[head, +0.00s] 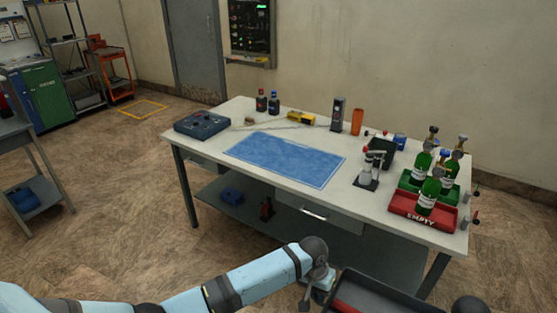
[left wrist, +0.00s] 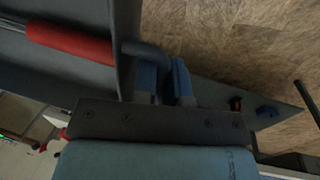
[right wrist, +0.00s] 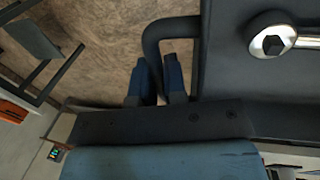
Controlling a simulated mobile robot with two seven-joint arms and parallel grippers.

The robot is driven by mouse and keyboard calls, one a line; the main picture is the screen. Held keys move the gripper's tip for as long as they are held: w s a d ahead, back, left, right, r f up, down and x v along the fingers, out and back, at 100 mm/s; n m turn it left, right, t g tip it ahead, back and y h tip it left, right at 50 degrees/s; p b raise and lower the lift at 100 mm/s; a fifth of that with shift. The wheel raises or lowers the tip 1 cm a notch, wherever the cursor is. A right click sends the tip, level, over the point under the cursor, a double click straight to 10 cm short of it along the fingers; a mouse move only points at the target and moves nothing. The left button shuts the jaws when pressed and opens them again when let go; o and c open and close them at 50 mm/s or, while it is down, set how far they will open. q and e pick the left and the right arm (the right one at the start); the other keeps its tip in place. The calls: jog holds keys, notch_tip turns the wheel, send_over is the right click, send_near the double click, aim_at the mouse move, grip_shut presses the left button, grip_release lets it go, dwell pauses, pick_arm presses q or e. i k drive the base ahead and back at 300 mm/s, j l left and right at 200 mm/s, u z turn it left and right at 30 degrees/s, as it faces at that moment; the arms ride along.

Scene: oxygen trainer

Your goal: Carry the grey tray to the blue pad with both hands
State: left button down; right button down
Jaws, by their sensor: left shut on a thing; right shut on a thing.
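The grey tray (head: 372,282) is held in the air at the bottom edge of the head view, in front of the workbench and cut off by the frame. My left gripper (head: 326,292) is at its left end, and the left wrist view shows its blue fingers (left wrist: 166,80) shut on the dark tray handle. In the right wrist view my right gripper (right wrist: 159,78) is shut on the opposite handle (right wrist: 152,40). The blue pad (head: 285,158) lies bare on the bench.
The white workbench (head: 350,205) has a dark blue case (head: 201,124) left of the pad. A small stand (head: 370,172), a green tray (head: 449,193) and a red "EMPTY" tray (head: 399,207) with green bottles are to the right. Bottles and a yellow item (head: 301,117) stand behind.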

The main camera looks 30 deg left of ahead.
aim_at(284, 155)
jog(key=i+j, duration=0.1)
jog(key=j, duration=0.45)
jog(key=i+j, duration=0.1)
jog(key=j, duration=0.45)
jog(key=i+j, duration=0.1)
jog(key=j, duration=0.5)
jog(key=i+j, duration=0.1)
jog(key=j, duration=0.45)
jog(key=i+j, duration=0.1)
jog(key=j, duration=0.45)
jog(key=i+j, duration=0.3)
jog(key=i, duration=1.25)
